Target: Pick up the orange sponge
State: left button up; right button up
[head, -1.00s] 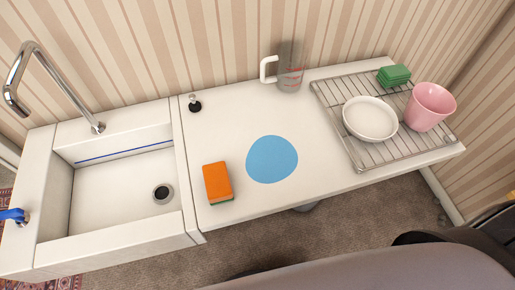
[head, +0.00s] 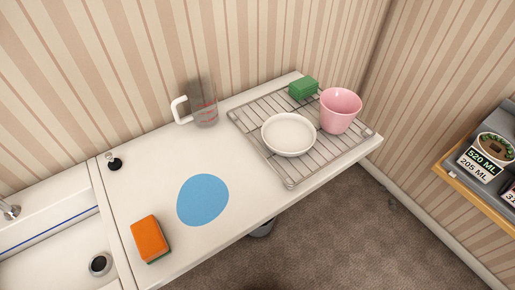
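The orange sponge (head: 150,238) lies on the white counter (head: 195,254), close to its front edge and just right of the sink. Its top is orange and a green layer shows along its lower edge. Nothing touches it. Neither of my grippers shows in the head view.
A flat blue disc (head: 203,199) lies right of the sponge. Behind are a black-and-white stopper (head: 114,162) and a clear measuring jug (head: 204,104). A wire rack (head: 262,150) holds a white bowl (head: 289,134), pink cup (head: 341,109) and green sponge (head: 303,88). A shelf (head: 464,184) stands at right.

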aim_at(152, 244)
jog(key=j+u, duration=0.15)
jog(key=u, duration=0.85)
